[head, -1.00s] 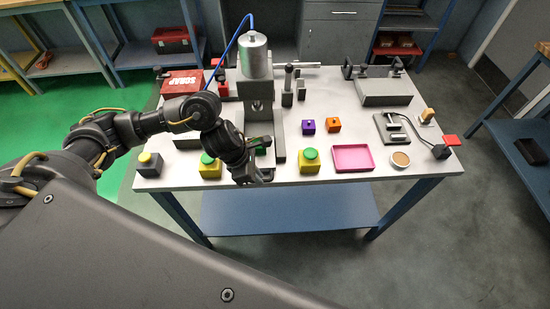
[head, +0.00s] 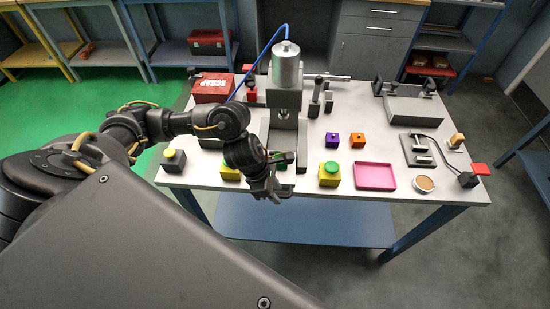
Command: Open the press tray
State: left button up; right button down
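The press (head: 286,100) stands at the back middle of the cart, a grey frame with a silver cylinder (head: 287,66) and a blue hose on top. Its grey base runs toward the front edge of the top. The press tray is hard to make out; a dark flat piece (head: 286,189) at the front end of the base may be part of it. My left gripper (head: 272,195) points down at the front edge, just left of this piece. Its fingers are small and dark, so contact and opening cannot be told. My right gripper is out of view.
Yellow boxes with green buttons (head: 330,174) flank the base. A pink tray (head: 375,177), a small cup (head: 424,184), purple (head: 331,140) and orange (head: 358,141) blocks lie to the right. A red scrap bin (head: 212,88) is back left.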

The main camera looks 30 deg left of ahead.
pick_arm(q)
jog(key=v, duration=1)
jog(key=shift+a+r, duration=0.25)
jog(key=shift+r, duration=0.05)
jog(key=shift+s, duration=0.1)
